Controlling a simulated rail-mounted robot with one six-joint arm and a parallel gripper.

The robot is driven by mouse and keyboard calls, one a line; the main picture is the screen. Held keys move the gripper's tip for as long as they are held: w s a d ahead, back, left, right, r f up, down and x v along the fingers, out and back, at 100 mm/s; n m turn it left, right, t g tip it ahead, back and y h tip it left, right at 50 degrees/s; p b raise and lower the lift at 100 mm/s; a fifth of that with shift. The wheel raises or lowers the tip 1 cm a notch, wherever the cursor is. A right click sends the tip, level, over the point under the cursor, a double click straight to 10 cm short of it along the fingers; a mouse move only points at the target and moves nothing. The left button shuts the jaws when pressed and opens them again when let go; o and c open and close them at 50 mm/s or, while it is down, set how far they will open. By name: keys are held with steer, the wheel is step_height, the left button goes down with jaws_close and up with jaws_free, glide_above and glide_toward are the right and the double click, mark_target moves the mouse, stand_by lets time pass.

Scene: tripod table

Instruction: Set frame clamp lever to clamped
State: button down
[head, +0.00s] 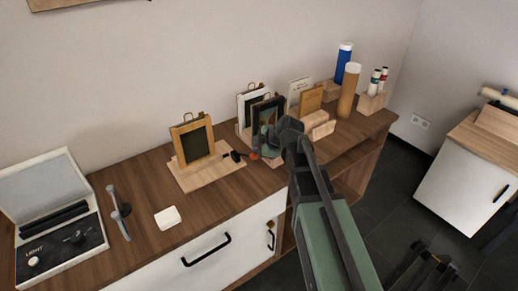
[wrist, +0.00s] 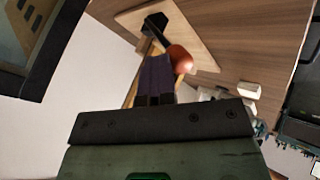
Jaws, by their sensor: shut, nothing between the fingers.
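The frame clamp lever has a red knob (wrist: 180,60) and a dark arm that runs to a black clamp block (wrist: 155,22) on a light wooden base (wrist: 196,30). In the head view the black clamp (head: 233,155) is at the right side of the base, beside a wooden picture frame (head: 187,125), and the lever points right to its red knob. My gripper (wrist: 156,58) is shut and empty, its fingertips close beside the knob and partly over the lever. I cannot tell whether they touch. In the head view my gripper hides part of the frames behind it.
White and black frames (head: 250,97) stand close behind my gripper. A wooden cylinder (head: 348,90) and a blue bottle (head: 343,60) stand at the right. A white pad (head: 167,218), tools (head: 118,210) and an open light case (head: 60,215) are at the left. Wood is bare between.

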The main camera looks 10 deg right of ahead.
steer(key=shift+s, duration=0.2)
steer(key=p+v, duration=0.7)
steer(key=v, duration=0.2)
steer(key=shift+s+d, duration=0.3)
steer(key=shift+s, duration=0.15)
